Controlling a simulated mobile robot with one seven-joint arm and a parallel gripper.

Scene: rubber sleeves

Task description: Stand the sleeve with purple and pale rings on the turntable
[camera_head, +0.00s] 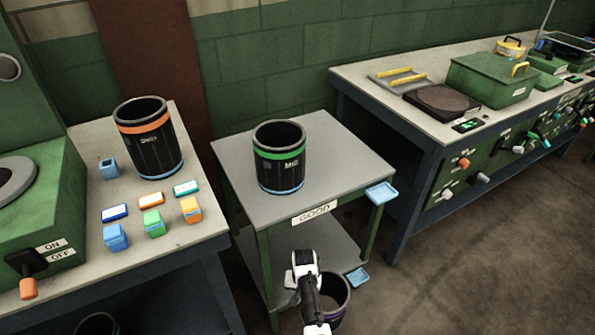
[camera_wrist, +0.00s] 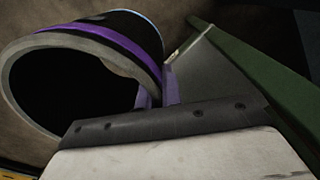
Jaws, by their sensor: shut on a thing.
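The sleeve with purple and pale rings (camera_head: 339,296) is black and hollow, low in front of the small table in the head view, partly hidden by my arm. In the wrist view the sleeve (camera_wrist: 125,40) shows its open mouth, a purple band near the rim and a pale blue ring at the far end. My gripper (camera_wrist: 159,90) is shut on its wall near the rim; it also shows in the head view (camera_head: 307,268). Whether the sleeve touches the floor I cannot tell. A dark round turntable (camera_head: 443,98) lies bare on the right bench.
A green-ringed sleeve (camera_head: 280,160) stands on the small table (camera_head: 345,150). An orange-ringed sleeve (camera_head: 149,140) stands on the left bench among small blocks. A green box (camera_head: 490,80) and a yellow-handled tray (camera_head: 398,80) flank the turntable. Floor at right is clear.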

